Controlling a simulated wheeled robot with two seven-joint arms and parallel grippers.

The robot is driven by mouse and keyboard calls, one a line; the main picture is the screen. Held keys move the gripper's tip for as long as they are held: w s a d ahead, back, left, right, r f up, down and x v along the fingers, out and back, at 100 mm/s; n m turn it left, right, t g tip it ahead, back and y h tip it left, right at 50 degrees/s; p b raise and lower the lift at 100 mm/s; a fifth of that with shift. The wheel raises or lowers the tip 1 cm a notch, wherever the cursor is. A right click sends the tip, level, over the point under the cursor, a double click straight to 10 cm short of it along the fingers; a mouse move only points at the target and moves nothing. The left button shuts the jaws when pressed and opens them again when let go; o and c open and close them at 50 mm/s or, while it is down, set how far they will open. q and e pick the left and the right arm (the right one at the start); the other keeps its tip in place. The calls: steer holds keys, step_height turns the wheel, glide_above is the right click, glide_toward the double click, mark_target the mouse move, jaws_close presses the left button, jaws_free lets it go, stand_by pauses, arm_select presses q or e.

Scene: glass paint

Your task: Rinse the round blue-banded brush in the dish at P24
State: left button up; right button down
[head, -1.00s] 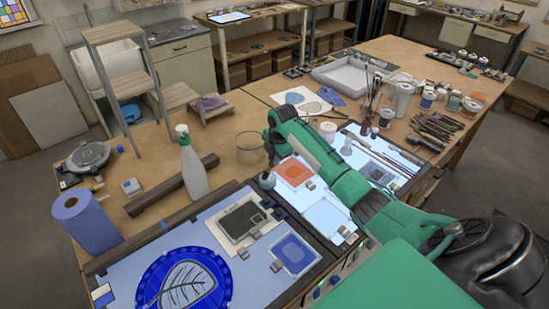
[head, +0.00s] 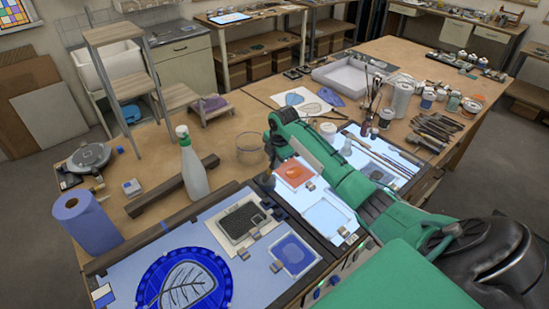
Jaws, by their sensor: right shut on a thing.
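My right arm reaches in from the right over the light panel. Its gripper (head: 268,181) is small and dark, low by the left edge of the orange square dish (head: 296,172). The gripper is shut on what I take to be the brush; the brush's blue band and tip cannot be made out. A second square dish, pale and clear (head: 327,215), lies in front of the orange one on the lit panel. A dish with blue contents (head: 293,252) lies on the panel to the left. No P24 label is readable. My left gripper is out of view.
A clear cup (head: 250,148) and a spray bottle (head: 193,165) stand behind and left of the gripper. Jars (head: 401,98) and loose tools (head: 433,130) crowd the bench to the right. A blue round piece with a leaf (head: 186,285) lies front left.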

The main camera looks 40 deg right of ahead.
steer(key=shift+s+a, duration=0.1)
steer(key=shift+s, duration=0.05)
steer(key=shift+w+d, duration=0.3)
steer(key=shift+w, duration=0.4)
steer(key=shift+s+a, duration=0.3)
steer(key=shift+s, duration=0.4)
steer(key=shift+w+d, duration=0.15)
steer(key=shift+w, duration=0.2)
steer(key=shift+s+d+r, duration=0.15)
steer(key=shift+d+r, duration=0.1)
steer(key=shift+r, duration=0.35)
steer(key=shift+s+d+r, duration=0.1)
steer(key=shift+d+r, duration=0.15)
steer(key=shift+r, duration=0.3)
steer(key=shift+s+d+r, duration=0.15)
steer(key=shift+d+r, duration=0.1)
steer(key=shift+r, duration=0.35)
steer(key=shift+w+v, duration=0.2)
steer(key=shift+v, duration=0.9)
steer(key=shift+w+v, duration=0.25)
steer(key=shift+v, duration=0.8)
steer(key=shift+r, duration=0.15)
